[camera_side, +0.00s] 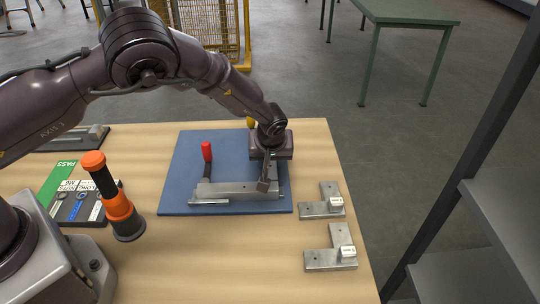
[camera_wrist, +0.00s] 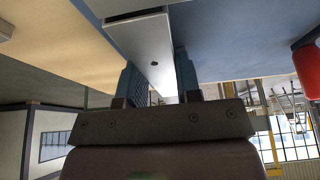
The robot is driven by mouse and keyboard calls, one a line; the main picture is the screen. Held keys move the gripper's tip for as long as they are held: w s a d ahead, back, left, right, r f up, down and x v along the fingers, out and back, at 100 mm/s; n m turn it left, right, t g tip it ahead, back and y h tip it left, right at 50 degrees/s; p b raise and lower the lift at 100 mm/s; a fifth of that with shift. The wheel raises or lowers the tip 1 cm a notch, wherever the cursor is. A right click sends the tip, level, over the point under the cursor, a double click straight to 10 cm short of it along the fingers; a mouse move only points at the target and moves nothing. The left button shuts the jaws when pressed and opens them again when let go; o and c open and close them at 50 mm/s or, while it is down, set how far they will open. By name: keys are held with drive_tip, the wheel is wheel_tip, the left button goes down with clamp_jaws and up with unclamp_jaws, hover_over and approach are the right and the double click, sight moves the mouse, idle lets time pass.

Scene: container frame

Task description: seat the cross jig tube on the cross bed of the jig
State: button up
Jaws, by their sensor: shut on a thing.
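My gripper (camera_side: 268,182) is low over the right part of the jig on the blue mat (camera_side: 186,150). In the wrist view its two fingers (camera_wrist: 161,84) are on either side of a grey metal tube (camera_wrist: 150,47) with a small hole and a dark open end. In the side view, grey metal jig parts (camera_side: 225,190) lie left to right beneath the fingers. A red clamp handle (camera_side: 207,151) stands upright at their left; it also shows in the wrist view (camera_wrist: 308,70). My wrist hides part of the jig. I cannot tell whether the tube touches the cross bed.
Two L-shaped metal pieces with white labels (camera_side: 323,203) (camera_side: 332,250) lie right of the mat. An orange and black tool (camera_side: 115,195) stands left, near a green PASS card (camera_side: 57,180). A yellow part (camera_side: 250,122) shows behind my wrist. The table's front right is clear.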

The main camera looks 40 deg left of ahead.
drive_tip(key=shift+f, duration=0.15)
drive_tip(key=o, duration=1.6)
drive_tip(key=shift+r, duration=3.5)
